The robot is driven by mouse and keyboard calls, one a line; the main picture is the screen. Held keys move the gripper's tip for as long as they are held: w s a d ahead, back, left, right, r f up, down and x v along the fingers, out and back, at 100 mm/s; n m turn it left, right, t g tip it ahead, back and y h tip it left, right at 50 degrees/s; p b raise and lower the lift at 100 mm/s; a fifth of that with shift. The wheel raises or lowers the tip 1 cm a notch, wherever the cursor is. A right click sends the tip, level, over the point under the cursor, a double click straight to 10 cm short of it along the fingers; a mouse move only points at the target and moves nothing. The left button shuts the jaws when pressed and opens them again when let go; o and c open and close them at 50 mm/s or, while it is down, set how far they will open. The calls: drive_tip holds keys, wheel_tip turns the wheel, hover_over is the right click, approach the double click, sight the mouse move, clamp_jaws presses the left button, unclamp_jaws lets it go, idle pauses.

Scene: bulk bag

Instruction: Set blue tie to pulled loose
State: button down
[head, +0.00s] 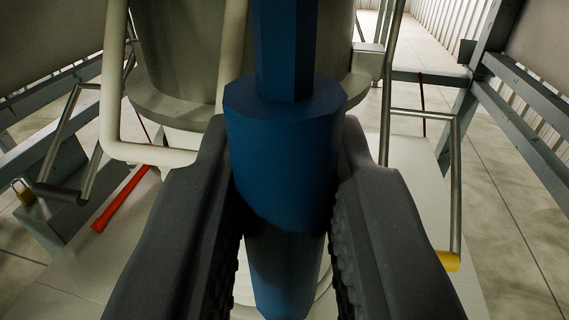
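The blue tie (284,150) hangs upright in the middle of the head view. A narrower blue length runs up out of the top of the picture, and a thicker faceted part below it narrows to a shaded lower end. My gripper (286,255) has one dark finger on each side of the thick part. Its ribbed inner pads lie against the tie's sides with no clear gap, so it looks shut on the tie. The tie hides what is straight behind it.
A pale bent tube (113,90) stands at left before a grey rounded spout (175,105). Metal loop handles rise at left (65,140) and right (455,185), the right one with a yellow end. A red bar (120,200) lies at left. Grey frame beams (525,120) flank both sides.

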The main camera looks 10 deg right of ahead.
wheel_tip(320, 180, down, 11)
drive_tip(key=b, duration=1)
drive_tip(key=shift+r, duration=0.15)
drive_tip(key=shift+w, duration=0.1)
drive_tip(key=c, duration=1.3)
unclamp_jaws()
drive_tip(key=shift+c, duration=0.2)
drive_tip(key=shift+r, duration=0.1)
drive_tip(key=shift+s, duration=0.2)
drive_tip(key=s+a+b, duration=0.1)
drive_tip(key=s+b, duration=0.2)
drive_tip(key=s, duration=1)
drive_tip(key=shift+s+a, duration=0.25)
drive_tip(key=shift+a, duration=0.05)
